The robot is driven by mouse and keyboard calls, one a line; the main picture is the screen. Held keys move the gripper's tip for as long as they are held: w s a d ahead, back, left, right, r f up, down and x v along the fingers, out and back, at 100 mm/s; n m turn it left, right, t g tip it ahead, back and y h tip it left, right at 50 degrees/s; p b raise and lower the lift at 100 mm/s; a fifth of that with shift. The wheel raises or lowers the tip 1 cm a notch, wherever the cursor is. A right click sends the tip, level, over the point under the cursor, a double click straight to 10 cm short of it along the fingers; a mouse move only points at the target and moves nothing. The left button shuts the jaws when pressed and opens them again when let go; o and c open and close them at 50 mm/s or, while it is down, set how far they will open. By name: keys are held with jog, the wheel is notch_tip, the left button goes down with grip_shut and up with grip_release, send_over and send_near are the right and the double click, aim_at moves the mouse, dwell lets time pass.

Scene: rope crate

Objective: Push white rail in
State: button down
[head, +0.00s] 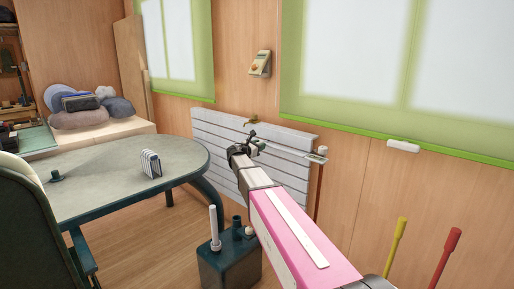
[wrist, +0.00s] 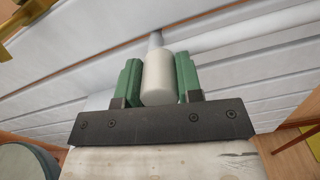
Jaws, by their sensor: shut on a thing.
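In the wrist view, a pale, off-white cylinder (wrist: 157,78) sits between the two green fingers of my gripper (wrist: 158,84). The fingers press on its left and right sides. A thin grey-white rod (wrist: 155,39) shows beyond its far end, in line with it, towards the white slatted panel. In the head view, my gripper (head: 254,141) is in front of the upper part of the white slatted panel (head: 222,134). A thin pale bar (head: 288,149) runs right from near the gripper along the panel's top. Which of these is the white rail, and how far it sticks out, I cannot tell.
A dark green crate (head: 228,268) with upright posts stands on the floor below my arm. A grey-green table (head: 110,182) and dark chair (head: 28,222) are at left. Yellow (head: 395,250) and red (head: 447,255) handles stand at lower right.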

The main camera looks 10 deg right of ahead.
jog(key=c, duration=0.8)
grip_release()
jog(key=shift+w+d, duration=0.15)
jog(key=shift+w, duration=0.05)
jog(key=shift+s, duration=0.1)
jog(key=shift+d, duration=0.1)
jog(key=shift+s, duration=0.1)
jog(key=v, duration=1.1)
jog(key=shift+w, duration=0.25)
